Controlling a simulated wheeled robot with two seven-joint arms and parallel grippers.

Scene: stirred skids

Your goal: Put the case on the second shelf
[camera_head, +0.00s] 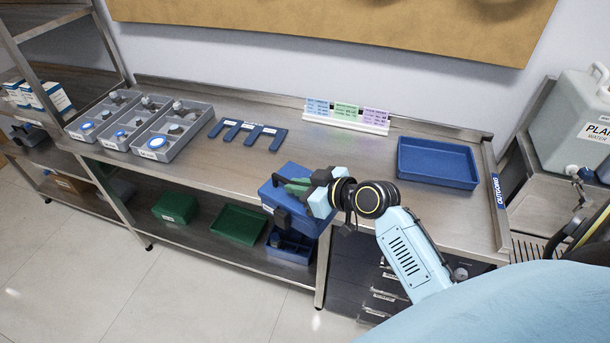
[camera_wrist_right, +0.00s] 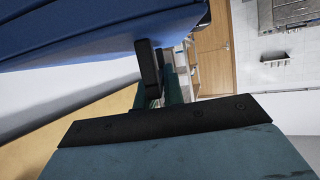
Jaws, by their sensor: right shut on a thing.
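A blue case (camera_head: 290,212) with black fittings is at the front edge of the steel workbench (camera_head: 345,160). My right gripper (camera_head: 297,187) is shut on it at its upper side, and the case looks tilted. In the right wrist view the case (camera_wrist_right: 90,38) fills the upper left, close to the black finger part. Whether the case touches the bench is unclear. A steel shelf rack (camera_head: 62,20) with several shelves stands at the far left. The bench also has a lower shelf (camera_head: 205,235). My left gripper is not in view.
Grey sorting trays (camera_head: 170,130), a blue slotted piece (camera_head: 248,132), a card stand (camera_head: 345,117) and an empty blue tray (camera_head: 437,162) are on the bench. Green bins (camera_head: 238,229) and a blue open bin (camera_head: 290,246) sit below. White boxes (camera_head: 45,97) are on the rack.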

